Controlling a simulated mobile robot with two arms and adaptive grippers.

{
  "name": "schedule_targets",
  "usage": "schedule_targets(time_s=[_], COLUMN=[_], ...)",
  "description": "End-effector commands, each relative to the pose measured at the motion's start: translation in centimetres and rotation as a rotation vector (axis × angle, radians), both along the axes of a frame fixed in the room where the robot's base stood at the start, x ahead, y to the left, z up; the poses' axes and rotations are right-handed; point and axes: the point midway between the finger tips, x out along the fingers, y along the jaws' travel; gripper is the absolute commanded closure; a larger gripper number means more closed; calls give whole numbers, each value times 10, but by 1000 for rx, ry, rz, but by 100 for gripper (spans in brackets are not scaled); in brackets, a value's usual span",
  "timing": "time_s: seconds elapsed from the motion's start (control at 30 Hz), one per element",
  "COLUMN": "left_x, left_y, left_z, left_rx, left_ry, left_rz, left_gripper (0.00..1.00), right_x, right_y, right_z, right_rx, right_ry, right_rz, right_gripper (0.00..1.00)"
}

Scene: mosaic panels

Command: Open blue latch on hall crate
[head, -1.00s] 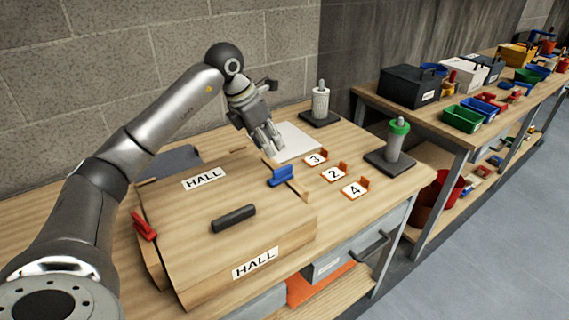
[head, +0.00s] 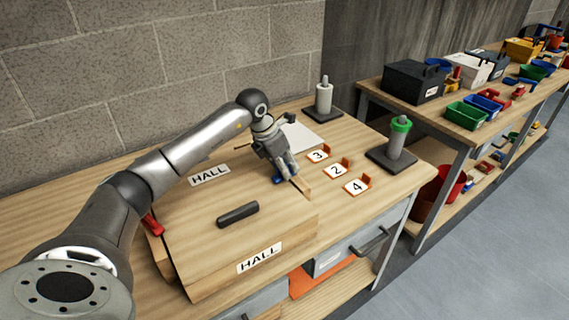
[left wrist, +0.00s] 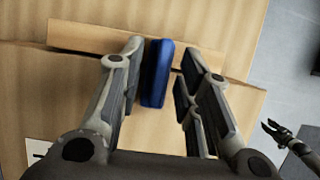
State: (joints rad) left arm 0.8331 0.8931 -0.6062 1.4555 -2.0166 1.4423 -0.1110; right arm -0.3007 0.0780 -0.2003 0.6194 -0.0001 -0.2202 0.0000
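The wooden hall crate (head: 195,250) lies on the near bench with HALL labels on its top and front. Its blue latch (left wrist: 156,72) stands upright between the fingers of my left gripper (left wrist: 157,75) in the left wrist view. The fingers are spread, with a gap on the right of the latch and a smaller one on the left. In the head view the left gripper (head: 285,175) covers much of the blue latch (head: 278,179). My right gripper (left wrist: 270,128) shows small at the right of the left wrist view, its fingers apart, empty.
A red latch (head: 153,224) is at the crate's left edge, and a black handle (head: 238,214) on its top. Orange number holders (head: 336,169) stand to the right. Two posts (head: 324,98) (head: 396,140) stand behind them. A second bench (head: 430,112) carries bins and boxes.

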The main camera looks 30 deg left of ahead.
Motion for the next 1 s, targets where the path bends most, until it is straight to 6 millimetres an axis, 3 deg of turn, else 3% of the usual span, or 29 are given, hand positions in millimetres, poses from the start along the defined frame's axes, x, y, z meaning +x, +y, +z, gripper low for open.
schedule_targets(time_s=[0.07, 0.3, 0.67, 1.0], left_x=[0, 0, 1, 4], left_y=[0, 0, 1, 7], left_z=[0, 0, -1, -2], left_rx=[0, 0, 0, 0], left_ry=[0, 0, 0, -1], left_rz=[0, 0, -54, -295], left_gripper=[70, 100, 100, 100], right_x=[0, 0, 1, 1], right_y=[0, 0, -1, -2], right_z=[0, 0, -5, -22], right_rx=[0, 0, -1, -2], right_ry=[0, -1, -1, -1], right_rz=[0, 0, 0, 1], right_gripper=[68, 68, 68, 68])
